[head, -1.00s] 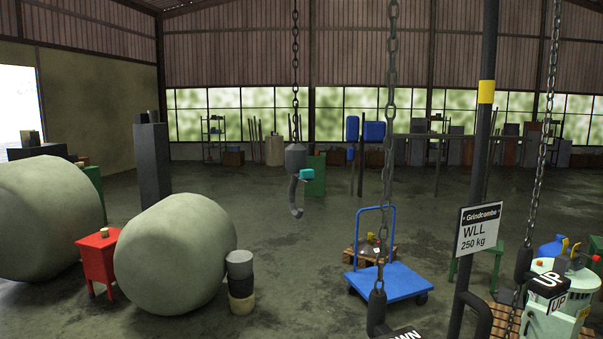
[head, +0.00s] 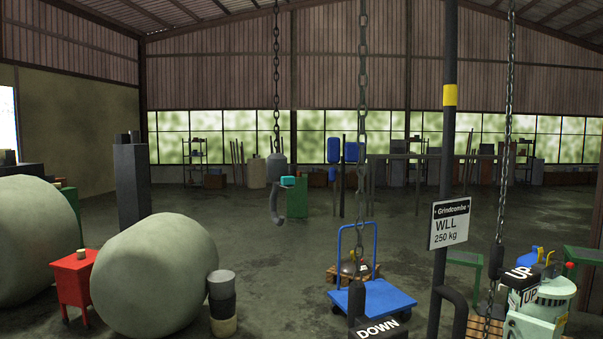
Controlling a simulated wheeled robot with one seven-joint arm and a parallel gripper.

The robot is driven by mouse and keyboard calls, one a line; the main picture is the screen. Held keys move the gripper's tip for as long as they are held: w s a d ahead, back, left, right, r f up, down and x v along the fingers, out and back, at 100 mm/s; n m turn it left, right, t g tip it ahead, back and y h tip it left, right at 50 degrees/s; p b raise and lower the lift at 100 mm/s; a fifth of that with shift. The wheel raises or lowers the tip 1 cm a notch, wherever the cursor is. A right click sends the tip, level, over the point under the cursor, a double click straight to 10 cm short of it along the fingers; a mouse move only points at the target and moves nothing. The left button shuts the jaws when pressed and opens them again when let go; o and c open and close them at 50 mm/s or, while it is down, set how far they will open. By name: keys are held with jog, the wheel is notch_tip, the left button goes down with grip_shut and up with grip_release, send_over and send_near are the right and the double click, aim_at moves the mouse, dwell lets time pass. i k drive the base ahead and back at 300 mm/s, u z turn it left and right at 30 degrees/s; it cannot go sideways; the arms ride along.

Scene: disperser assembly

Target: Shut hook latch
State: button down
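A grey hook (head: 278,208) hangs by a chain (head: 276,80) in the head view, left of the middle. Its dark body tapers down to a curved tip. A small teal part (head: 288,181) sticks out to the right at the top of the hook; I cannot tell if it is the latch. The hook is too small here to tell whether its latch is open or shut. My gripper is not in view.
A dark post (head: 446,180) carries a WLL 250 kg sign (head: 450,224). A blue trolley (head: 390,299) stands beyond. Large pale rolls (head: 150,275) fill the left. Floor around the hook looks clear.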

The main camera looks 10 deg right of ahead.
aim_at(288, 182)
jog(key=z, duration=0.5)
jog(key=k, duration=1.15)
jog(key=z, duration=0.35)
jog(key=i, duration=0.25)
jog(key=u, duration=1.1)
jog(key=i, duration=0.75)
jog(key=u, duration=0.5)
jog(key=i, duration=1.3)
jog(key=z, duration=0.5)
